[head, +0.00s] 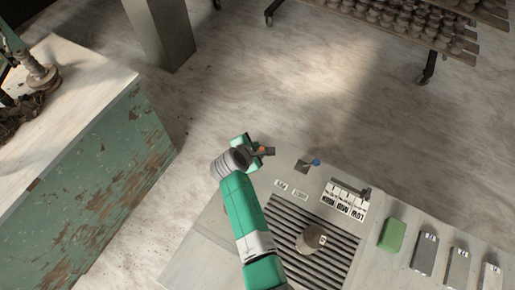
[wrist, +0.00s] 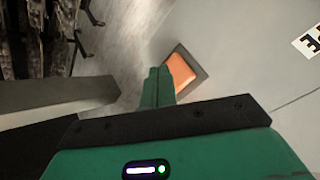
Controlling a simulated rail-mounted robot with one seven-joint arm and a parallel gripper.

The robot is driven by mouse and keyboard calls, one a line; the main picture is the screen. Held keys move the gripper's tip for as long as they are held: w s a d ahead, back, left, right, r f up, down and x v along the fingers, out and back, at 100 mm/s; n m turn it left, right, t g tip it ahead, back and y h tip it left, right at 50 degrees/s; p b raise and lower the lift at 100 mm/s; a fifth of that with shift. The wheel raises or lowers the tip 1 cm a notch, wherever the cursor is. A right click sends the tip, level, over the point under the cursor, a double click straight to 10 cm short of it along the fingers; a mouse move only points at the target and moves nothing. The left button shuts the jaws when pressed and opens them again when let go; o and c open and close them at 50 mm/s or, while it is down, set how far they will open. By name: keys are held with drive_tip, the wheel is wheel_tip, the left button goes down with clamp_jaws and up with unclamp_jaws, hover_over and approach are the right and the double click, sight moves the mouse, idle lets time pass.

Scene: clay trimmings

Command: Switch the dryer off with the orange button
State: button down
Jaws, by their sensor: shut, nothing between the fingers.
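The orange button (wrist: 181,72) is a square cap on a dark plate, just right of my fingertips in the wrist view. It also shows as a small orange patch (head: 262,150) beside my gripper in the head view, partly hidden. My gripper (wrist: 158,72) has its green fingers shut together with nothing between them. The fingertips overlap the button's left edge in the wrist view; I cannot tell whether they touch it. The dryer's panel (head: 225,215) is pale grey, with a dark slatted grille (head: 290,215) below my arm.
A blue-tipped lever (head: 316,162) and a LOW/MID/HIGH label (head: 345,201) are right of my gripper. A round clay piece (head: 311,240) sits on the grille. A green block (head: 392,235) and several grey blocks (head: 425,253) line the right. A green cabinet (head: 105,180) stands left.

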drive_tip(key=shift+f, duration=0.25)
drive_tip(key=shift+f, duration=0.3)
idle(0.4)
drive_tip(key=shift+r, duration=0.15)
drive_tip(key=shift+r+p, duration=0.6)
wheel_tip(320, 180, up, 6)
drive_tip(key=p, duration=0.6)
